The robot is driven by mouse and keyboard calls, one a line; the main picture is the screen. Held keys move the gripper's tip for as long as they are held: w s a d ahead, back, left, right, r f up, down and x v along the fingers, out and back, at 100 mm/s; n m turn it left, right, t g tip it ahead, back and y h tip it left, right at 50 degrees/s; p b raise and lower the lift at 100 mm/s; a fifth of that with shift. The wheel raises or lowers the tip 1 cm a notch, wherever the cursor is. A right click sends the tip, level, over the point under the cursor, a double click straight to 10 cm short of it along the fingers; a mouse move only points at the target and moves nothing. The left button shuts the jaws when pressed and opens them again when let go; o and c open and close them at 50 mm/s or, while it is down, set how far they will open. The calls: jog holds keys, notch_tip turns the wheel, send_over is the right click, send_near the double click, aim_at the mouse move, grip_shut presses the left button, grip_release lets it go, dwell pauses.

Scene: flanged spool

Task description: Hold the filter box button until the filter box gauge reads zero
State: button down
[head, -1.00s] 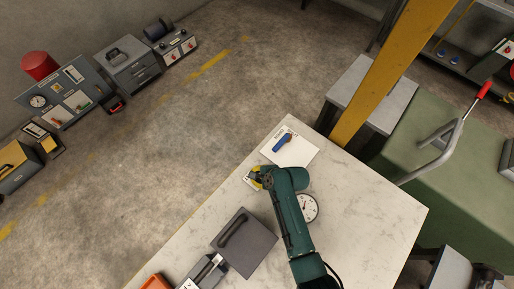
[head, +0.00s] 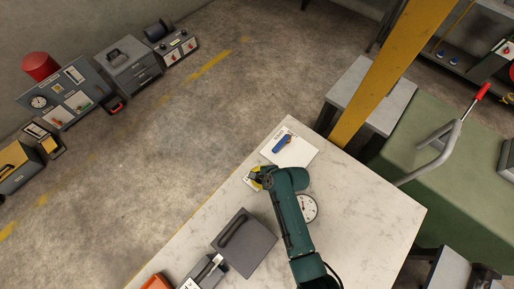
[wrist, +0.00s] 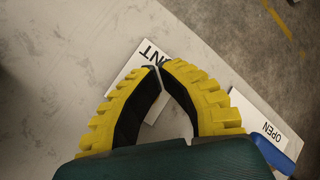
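My gripper (head: 257,179) is over a small white label plate at the far left edge of the marble-topped table. In the wrist view its yellow fingers (wrist: 159,67) meet at their tips, with nothing seen between them. The tips are over the white plate (wrist: 122,74), whose lettering ends in "NT". The button is not visible; the fingers hide the plate's middle, and contact cannot be told. A round white gauge (head: 309,209) is partly hidden by my arm; its needle points up and slightly left, and its numbers are too small to read.
A blue lever (head: 283,142) sits on a white plate (head: 303,153) beyond my gripper; it also shows in the wrist view (wrist: 272,153), beside "OPEN". A grey box (head: 258,250) with a dark handle stands nearer. A yellow post (head: 395,70) rises behind the table.

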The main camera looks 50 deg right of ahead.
jog(key=shift+r+p, duration=0.4)
jog(key=shift+r, duration=0.2)
notch_tip(320, 180, up, 5)
jog(key=p, duration=0.5)
jog(key=shift+r, duration=0.1)
